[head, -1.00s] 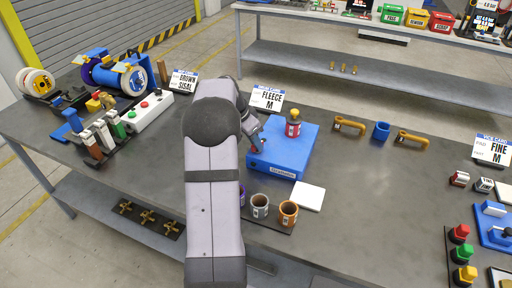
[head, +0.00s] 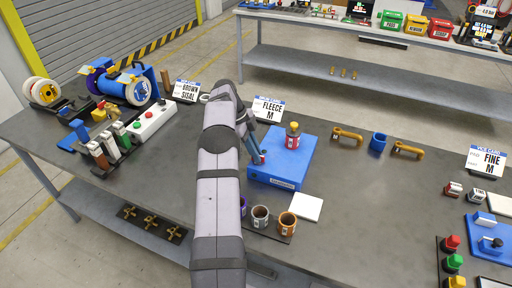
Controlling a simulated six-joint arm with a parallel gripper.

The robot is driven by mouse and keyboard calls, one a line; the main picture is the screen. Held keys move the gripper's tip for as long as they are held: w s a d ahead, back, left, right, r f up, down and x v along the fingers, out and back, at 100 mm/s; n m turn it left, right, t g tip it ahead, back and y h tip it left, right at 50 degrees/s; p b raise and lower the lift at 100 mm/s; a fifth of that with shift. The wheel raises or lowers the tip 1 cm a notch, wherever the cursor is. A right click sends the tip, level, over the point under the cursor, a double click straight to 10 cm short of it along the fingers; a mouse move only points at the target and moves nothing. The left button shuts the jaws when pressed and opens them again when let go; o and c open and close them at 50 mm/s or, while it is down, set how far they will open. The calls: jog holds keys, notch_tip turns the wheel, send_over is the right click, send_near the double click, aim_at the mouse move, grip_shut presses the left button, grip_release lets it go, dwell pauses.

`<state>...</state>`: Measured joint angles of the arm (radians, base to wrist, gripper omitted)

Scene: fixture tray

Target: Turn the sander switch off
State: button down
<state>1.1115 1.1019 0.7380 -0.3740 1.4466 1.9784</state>
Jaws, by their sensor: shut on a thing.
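My gripper (head: 257,153) is partly hidden behind my grey arm and points down at the left edge of a blue box (head: 283,165). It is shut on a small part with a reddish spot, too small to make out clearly. The blue box has a white label on its front, and a red jar with a yellow lid (head: 292,136) stands upright on it. No switch is clearly marked as the sander's. A white control box (head: 153,122) with red and green buttons lies before a blue two-wheeled machine (head: 125,85) at the left. A blue device with a black knob (head: 491,242) is at the right edge.
Several cups, including a grey one (head: 260,217) and a brown one (head: 287,223), stand in front of the blue box beside a white pad (head: 307,208). Yellow handles (head: 347,136) and a blue cup (head: 378,141) lie behind right. The table's middle right is clear.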

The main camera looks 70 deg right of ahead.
jog(key=shift+m+y+p, duration=0.3)
jog(key=shift+m+p, duration=0.3)
jog(key=c, duration=1.8)
grip_release()
jog(key=shift+c, duration=0.2)
jog(key=shift+d+r, duration=0.1)
jog(key=shift+r, duration=0.5)
notch_tip(320, 180, up, 8)
jog(key=shift+f+p, duration=0.25)
jog(key=shift+p, duration=0.95)
jog(key=shift+r+p, duration=0.65)
